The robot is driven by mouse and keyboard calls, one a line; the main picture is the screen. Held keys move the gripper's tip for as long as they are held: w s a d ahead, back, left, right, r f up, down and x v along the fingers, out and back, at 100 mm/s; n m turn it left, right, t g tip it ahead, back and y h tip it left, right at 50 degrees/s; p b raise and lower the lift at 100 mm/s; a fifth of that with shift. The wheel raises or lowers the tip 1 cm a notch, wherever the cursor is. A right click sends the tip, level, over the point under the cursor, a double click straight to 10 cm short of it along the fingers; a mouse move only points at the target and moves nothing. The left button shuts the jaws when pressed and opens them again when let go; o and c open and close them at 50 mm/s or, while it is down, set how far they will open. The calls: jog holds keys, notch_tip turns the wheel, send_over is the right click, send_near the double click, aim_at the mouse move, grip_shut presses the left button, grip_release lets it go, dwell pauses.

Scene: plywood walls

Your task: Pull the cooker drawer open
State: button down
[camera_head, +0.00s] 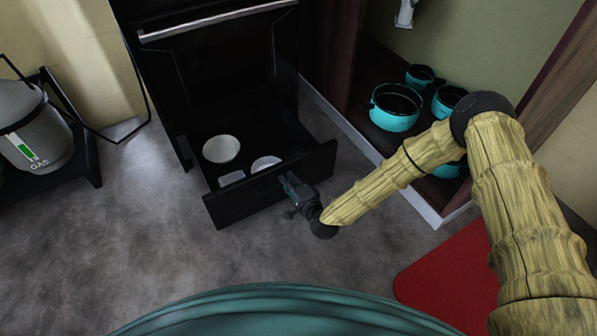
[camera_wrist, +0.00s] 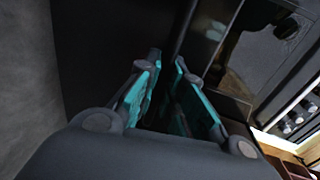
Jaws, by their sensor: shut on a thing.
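The black cooker (camera_head: 225,80) stands at the back, with a silver bar handle (camera_head: 215,20) across its door. Its low drawer (camera_head: 240,203) is pulled out well clear of the cooker body, and its inside shows from above. My gripper (camera_head: 291,188) is at the right part of the drawer's front, shut on it. The wrist view shows the two teal-padded fingers (camera_wrist: 168,75) close to the dark drawer front (camera_wrist: 95,45). The exact part between the fingertips is hidden in shadow.
White dishes (camera_head: 221,149) lie in the drawer. Teal pots (camera_head: 396,107) stand in the open cupboard at right. A gas bottle (camera_head: 35,125) sits on a black stand at left. A red mat (camera_head: 445,275) lies at lower right. Grey floor (camera_head: 150,240) before the drawer is clear.

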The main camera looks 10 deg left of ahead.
jog(key=shift+s+d, duration=0.15)
jog(key=shift+s, duration=0.05)
jog(key=c, duration=1.8)
grip_release()
jog(key=v, duration=1.2)
jog(key=shift+d, duration=0.1)
jog(key=shift+f, duration=0.1)
